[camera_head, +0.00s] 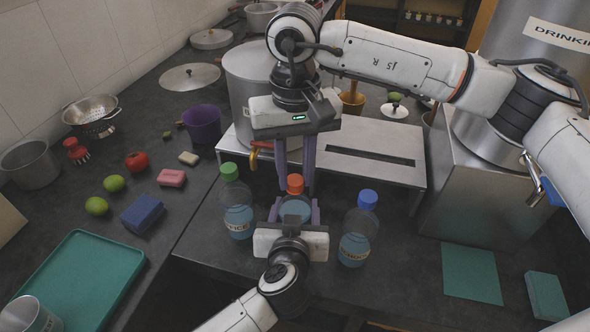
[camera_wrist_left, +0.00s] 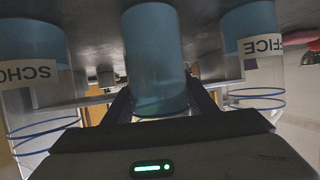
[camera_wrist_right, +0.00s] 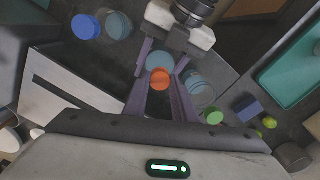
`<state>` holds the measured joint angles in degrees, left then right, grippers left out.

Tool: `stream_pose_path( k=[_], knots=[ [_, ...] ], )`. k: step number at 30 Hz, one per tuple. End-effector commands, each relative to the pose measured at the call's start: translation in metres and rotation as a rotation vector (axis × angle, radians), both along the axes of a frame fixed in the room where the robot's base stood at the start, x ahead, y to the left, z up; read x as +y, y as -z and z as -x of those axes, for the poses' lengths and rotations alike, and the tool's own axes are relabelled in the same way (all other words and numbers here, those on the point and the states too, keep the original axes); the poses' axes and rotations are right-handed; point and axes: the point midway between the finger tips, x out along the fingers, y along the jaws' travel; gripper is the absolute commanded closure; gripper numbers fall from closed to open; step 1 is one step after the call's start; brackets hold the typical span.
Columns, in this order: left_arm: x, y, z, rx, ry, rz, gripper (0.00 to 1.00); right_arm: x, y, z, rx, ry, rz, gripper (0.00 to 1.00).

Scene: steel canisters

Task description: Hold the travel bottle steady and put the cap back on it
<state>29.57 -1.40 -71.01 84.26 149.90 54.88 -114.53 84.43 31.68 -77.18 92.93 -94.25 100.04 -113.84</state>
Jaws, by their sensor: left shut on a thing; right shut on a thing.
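The travel bottle (camera_head: 295,207) is a clear bottle with blue content, standing between two others. My left gripper (camera_head: 294,212) is shut around its body; the bottle's body also fills the middle of the left wrist view (camera_wrist_left: 155,60). My right gripper (camera_head: 296,186) points down from above, shut on the orange cap (camera_head: 295,183). In the right wrist view the cap (camera_wrist_right: 160,79) sits between the fingertips, over the bottle's top. The cap hides the bottle's mouth, so I cannot tell whether they touch.
A green-capped bottle (camera_head: 236,205) stands close on the left and a blue-capped bottle (camera_head: 359,230) close on the right. Behind are a steel shelf (camera_head: 370,150) and a large pot (camera_head: 247,85). A teal tray (camera_head: 85,275) lies at the front left.

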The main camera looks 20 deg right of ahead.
Motion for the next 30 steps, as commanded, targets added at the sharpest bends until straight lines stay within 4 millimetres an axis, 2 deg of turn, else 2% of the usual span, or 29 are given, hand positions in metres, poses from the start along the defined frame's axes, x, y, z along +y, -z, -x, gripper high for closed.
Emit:
stream_pose_path(
  k=[3, 30],
  knots=[
    [0.0005, 0.0008, 0.0, 0.002, -0.001, 0.0, 1.0, -0.0006, 0.0007, 0.0003, 0.0, 0.267, 0.002, 1.0],
    [0.0009, 0.0009, -0.0003, 0.002, -0.003, 0.0, 1.0, 0.0002, 0.0019, 0.0007, 0.0, 2.308, 0.004, 1.0]
  ],
)
